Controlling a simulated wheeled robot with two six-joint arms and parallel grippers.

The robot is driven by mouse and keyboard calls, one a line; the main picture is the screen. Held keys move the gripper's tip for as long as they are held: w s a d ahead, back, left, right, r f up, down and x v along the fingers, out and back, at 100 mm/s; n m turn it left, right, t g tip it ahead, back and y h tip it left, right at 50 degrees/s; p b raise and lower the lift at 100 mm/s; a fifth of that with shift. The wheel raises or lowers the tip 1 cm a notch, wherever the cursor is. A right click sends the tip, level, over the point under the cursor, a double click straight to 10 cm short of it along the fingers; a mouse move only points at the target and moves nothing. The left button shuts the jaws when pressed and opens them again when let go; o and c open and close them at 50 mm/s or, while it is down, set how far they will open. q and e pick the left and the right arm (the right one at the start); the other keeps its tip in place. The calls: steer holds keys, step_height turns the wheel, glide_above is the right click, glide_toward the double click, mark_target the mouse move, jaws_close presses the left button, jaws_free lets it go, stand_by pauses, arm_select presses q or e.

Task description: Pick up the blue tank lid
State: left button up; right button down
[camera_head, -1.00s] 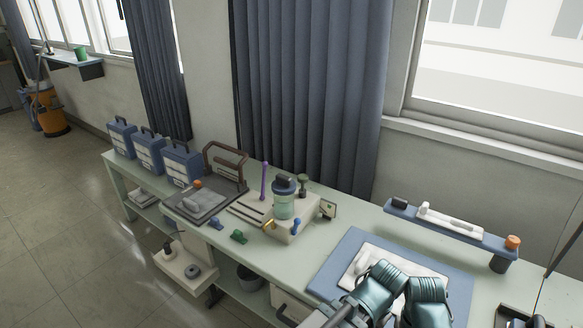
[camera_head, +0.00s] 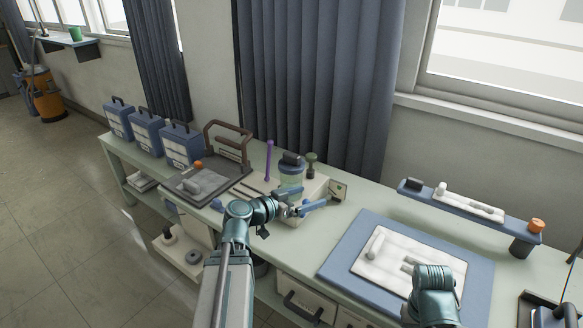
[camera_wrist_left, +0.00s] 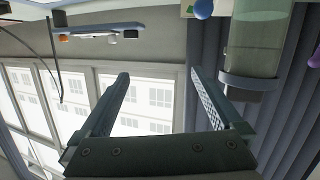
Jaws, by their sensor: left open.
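The blue tank lid (camera_head: 291,165), with a dark knob on top, sits on a clear greenish tank (camera_head: 291,178) on a pale stand by the curtain. My left gripper (camera_head: 312,206) is open and empty, in front of the tank and lower than the lid. In the left wrist view, which is upside down, the lid (camera_wrist_left: 246,83) is on the tank (camera_wrist_left: 258,42), to the right of my open fingers (camera_wrist_left: 160,76) and not between them. My right arm shows at lower right, but its gripper cannot be made out.
A purple rod (camera_head: 268,160) and a dark green knob (camera_head: 311,163) stand close to the tank. A dark tray (camera_head: 187,187) and blue cases (camera_head: 182,147) are to the left. A blue mat (camera_head: 345,255) with a white panel lies to the right. The curtain (camera_head: 320,90) hangs behind.

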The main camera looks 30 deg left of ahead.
mark_target(289, 157)
arm_select(q)
steer(key=s+a+r+n+t+y, duration=0.1)
steer(key=a+r+t+y, duration=0.1)
steer(key=a, duration=0.4)
steer(key=s+a+r+n+t+y, duration=0.1)
steer(key=s+a+r+t+y, duration=0.15)
steer(key=a, duration=0.35)
steer(key=shift+g, duration=0.35)
steer(key=w, duration=0.9)
steer(key=shift+w+d+f+b, duration=0.2)
steer(key=shift+d+f+b, duration=0.1)
steer(key=shift+d+b, duration=0.1)
steer(key=w, duration=0.5)
steer(key=shift+w, duration=0.15)
steer(key=c, duration=1.3)
